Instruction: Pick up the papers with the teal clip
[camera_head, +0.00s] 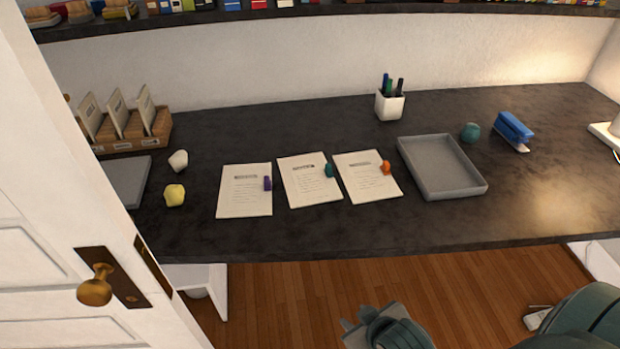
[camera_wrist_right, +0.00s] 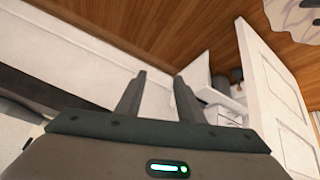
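The papers with the teal clip (camera_head: 309,181) lie flat on the dark desk, in the middle of a row of three stacks. The teal clip (camera_head: 329,170) sits at their right edge. The stack with a purple clip (camera_head: 244,191) lies to the left, and the stack with an orange clip (camera_head: 366,177) to the right. My right gripper (camera_head: 350,330) is low in the head view, in front of the desk and apart from the papers. In the right wrist view its two fingers (camera_wrist_right: 158,98) stand apart with nothing between them. My left gripper is not in view.
A grey tray (camera_head: 478,190) lies right of the papers. A pen cup (camera_head: 390,105), a teal ball (camera_head: 470,132) and a blue stapler (camera_head: 514,131) stand farther back. Crumpled yellow paper (camera_head: 174,195) and a wooden file holder (camera_head: 158,130) are left. A white door (camera_head: 60,230) fills the left side.

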